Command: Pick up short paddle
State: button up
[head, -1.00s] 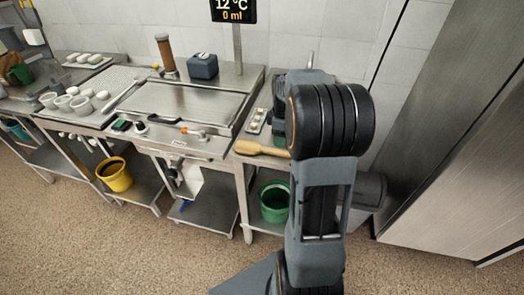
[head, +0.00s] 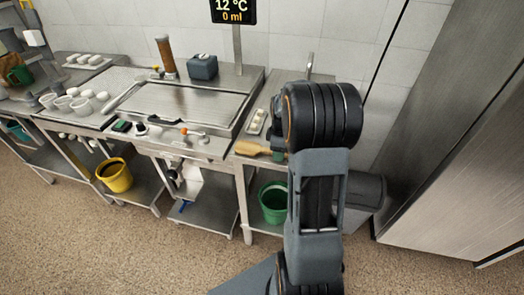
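A short wooden paddle (head: 252,148) lies at the front edge of the narrow steel counter, right of the large steel plate. Its broad end points left; its right end is covered by my arm. Part of my gripper (head: 279,153) shows as a dark piece at the paddle's right part, mostly hidden behind my arm's thick black joint. I cannot tell whether its fingers are open or shut, or whether they touch the paddle.
A small tray with white round items (head: 256,121) lies behind the paddle. A green bucket (head: 273,203) stands below the counter and a grey bin (head: 366,192) to the right. Tools lie along the front of the steel plate (head: 185,106). A tall steel cabinet (head: 465,150) fills the right side.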

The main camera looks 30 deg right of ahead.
grip_shut()
jog(key=shift+r, duration=0.1)
dwell(0.3)
